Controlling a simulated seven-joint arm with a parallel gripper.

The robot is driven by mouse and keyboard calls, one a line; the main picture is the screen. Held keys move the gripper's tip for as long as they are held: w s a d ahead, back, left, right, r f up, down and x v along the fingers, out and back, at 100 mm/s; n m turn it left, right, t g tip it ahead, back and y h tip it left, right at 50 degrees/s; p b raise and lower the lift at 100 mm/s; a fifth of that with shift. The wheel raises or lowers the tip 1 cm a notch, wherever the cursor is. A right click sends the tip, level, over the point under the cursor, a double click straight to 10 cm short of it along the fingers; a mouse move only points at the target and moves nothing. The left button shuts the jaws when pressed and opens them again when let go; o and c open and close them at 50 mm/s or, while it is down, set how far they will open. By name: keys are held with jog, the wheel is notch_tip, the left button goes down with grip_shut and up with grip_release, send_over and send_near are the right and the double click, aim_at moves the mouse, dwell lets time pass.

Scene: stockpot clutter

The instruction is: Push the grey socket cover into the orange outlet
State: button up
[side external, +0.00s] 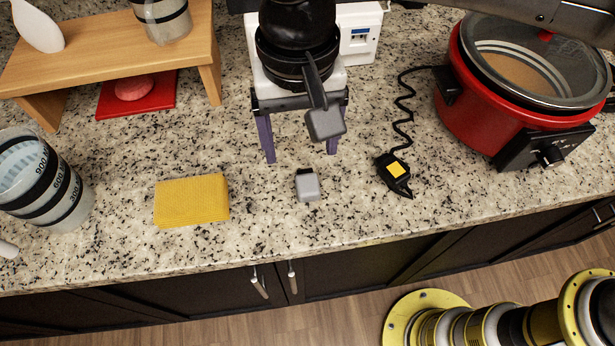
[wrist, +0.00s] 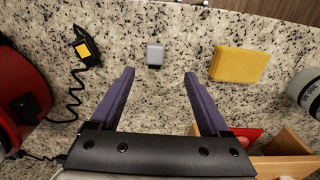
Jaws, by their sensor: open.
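The grey socket cover (side external: 307,187) is a small block with a dark end, lying on the speckled counter near its front edge. It also shows in the wrist view (wrist: 155,56), just beyond the fingertips and between their lines. My gripper (side external: 300,156) is open and empty, its purple fingers (wrist: 160,73) spread wide and apart from the cover. I see no clearly orange outlet. A black connector (side external: 394,172) with a yellow-orange face lies right of the cover on a coiled cord; it also shows in the wrist view (wrist: 86,49). I cannot tell if it is the outlet.
A yellow sponge (side external: 191,200) lies left of the cover. A red cooker (side external: 480,112) with a glass lid stands at the right. A measuring cup (side external: 42,185) and a wooden stand (side external: 110,52) over a red board (side external: 118,100) are at the left. Counter around the cover is clear.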

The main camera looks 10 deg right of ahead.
send_over(307, 182)
jog(key=f, duration=0.6)
jog(key=shift+s+a, duration=0.35)
jog(key=shift+w+d+f, duration=0.1)
jog(key=shift+d+f, duration=0.05)
jog(key=shift+f, duration=0.7)
jog(key=shift+w+d+f, duration=0.1)
jog(key=shift+w+f, duration=0.05)
jog(key=shift+f, duration=0.75)
jog(key=shift+w+d+f, duration=0.1)
jog(key=shift+d+f, duration=0.05)
jog(key=shift+f, duration=0.7)
jog(key=shift+c, duration=0.2)
grip_shut()
jog(key=shift+r, duration=0.1)
